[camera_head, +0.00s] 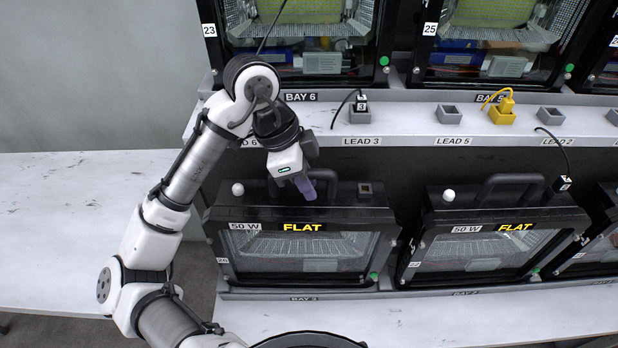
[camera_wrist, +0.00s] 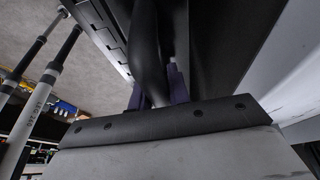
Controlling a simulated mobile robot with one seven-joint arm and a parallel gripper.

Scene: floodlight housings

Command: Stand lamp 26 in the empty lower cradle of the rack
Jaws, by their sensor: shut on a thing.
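Lamp 26 (camera_head: 300,215) is a black floodlight housing with a glass front, marked 50 W and FLAT, at the lower left of the rack over the BAY 3 label. Its small side label is hard to read. My gripper (camera_head: 306,188) is shut on the black carry handle on top of it. The wrist view shows the purple fingers (camera_wrist: 158,88) on either side of the dark handle bar (camera_wrist: 150,50). The lamp looks upright at the lower shelf (camera_head: 420,292). Its underside and the cradle are hidden, so I cannot tell whether it is fully seated.
A similar lamp (camera_head: 500,215) stands close on the right, with a black lead plugged in. Above is a grey ledge with a black plug (camera_head: 361,104), a yellow plug (camera_head: 502,108) and empty holders. Upper lamps stand behind. A white table (camera_head: 80,230) is clear at left.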

